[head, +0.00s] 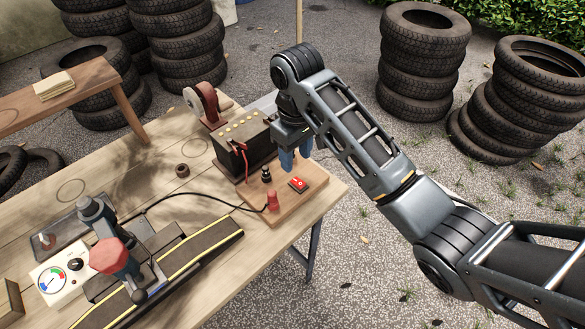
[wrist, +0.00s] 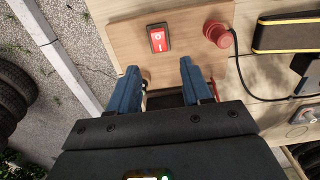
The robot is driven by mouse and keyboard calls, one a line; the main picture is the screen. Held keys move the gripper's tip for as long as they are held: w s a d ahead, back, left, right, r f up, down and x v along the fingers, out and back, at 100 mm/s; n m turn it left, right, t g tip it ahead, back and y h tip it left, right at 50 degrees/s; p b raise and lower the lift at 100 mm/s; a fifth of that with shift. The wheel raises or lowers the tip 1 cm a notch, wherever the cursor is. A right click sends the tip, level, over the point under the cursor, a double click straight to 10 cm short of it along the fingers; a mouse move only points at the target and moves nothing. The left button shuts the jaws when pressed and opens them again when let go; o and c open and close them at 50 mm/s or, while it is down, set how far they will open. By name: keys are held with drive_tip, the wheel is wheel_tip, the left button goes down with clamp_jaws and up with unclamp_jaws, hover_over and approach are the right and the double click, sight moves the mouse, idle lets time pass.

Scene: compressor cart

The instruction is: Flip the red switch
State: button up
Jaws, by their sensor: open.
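The red switch (head: 298,184) is a small red rocker in a dark frame, mounted on a wooden board (head: 290,203) at the table's right end. In the wrist view the red switch (wrist: 158,39) lies just beyond my fingertips, slightly left of the middle between them. My gripper (head: 294,160) has blue fingers and hangs above the board, close to the switch. In the wrist view my gripper (wrist: 158,70) is open, with nothing between its fingertips. I see no contact with the switch.
A red button (head: 273,201) with a black cable stands on the board near the switch. A black battery-like box (head: 242,147) stands behind. A yellow-edged dark ramp (head: 205,240) and a gauge box (head: 62,277) lie left. Tyre stacks (head: 425,60) stand beyond the table.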

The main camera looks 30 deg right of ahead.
sight(296, 180)
wheel_tip(296, 180, down, 7)
drive_tip(key=shift+f+p, duration=0.15)
drive_tip(key=shift+p, duration=0.15)
drive_tip(key=shift+c, duration=0.4)
clamp_jaws()
